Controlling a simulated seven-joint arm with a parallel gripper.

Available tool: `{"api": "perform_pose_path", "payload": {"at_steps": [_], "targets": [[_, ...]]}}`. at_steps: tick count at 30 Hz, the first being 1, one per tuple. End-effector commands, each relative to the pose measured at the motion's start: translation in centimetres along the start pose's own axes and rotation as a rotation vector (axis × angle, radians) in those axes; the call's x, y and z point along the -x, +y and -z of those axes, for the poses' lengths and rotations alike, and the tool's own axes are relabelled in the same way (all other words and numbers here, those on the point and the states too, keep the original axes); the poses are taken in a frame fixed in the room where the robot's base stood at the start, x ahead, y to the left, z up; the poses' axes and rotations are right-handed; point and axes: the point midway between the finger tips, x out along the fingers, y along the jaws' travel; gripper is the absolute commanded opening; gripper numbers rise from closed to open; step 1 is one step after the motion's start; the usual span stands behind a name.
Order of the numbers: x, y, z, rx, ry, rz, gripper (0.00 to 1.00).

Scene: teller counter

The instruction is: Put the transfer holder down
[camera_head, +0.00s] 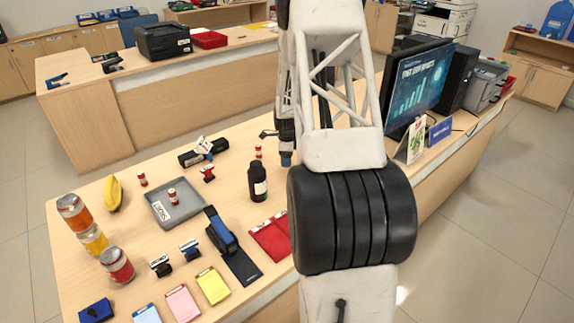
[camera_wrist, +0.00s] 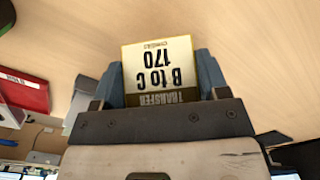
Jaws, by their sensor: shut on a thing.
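The transfer holder (camera_wrist: 160,62), a small pale card with a yellowish border and dark print reading "TRANSFER", "B to C" and "170", appears upside down in the wrist view. My gripper (camera_wrist: 161,78) is shut on it, with one blue-grey finger on each side. The bare wooden counter top (camera_wrist: 225,30) fills the view behind the card. I cannot tell whether the holder touches the wood. In the head view my arm hides most of the gripper, and the holder cannot be made out there.
A monitor (camera_head: 415,88) and small signs stand at right.

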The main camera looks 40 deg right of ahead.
Motion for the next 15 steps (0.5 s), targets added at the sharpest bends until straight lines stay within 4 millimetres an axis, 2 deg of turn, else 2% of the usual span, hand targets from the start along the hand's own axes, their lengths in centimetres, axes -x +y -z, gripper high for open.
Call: {"api": "perform_pose_path", "payload": {"at_steps": [7, 15], "targets": [[-0.5, 0.0, 0.0, 0.0, 0.0, -0.001, 0.44], [-3.0, 0.0, 0.0, 0.0, 0.0, -0.001, 0.44]]}}
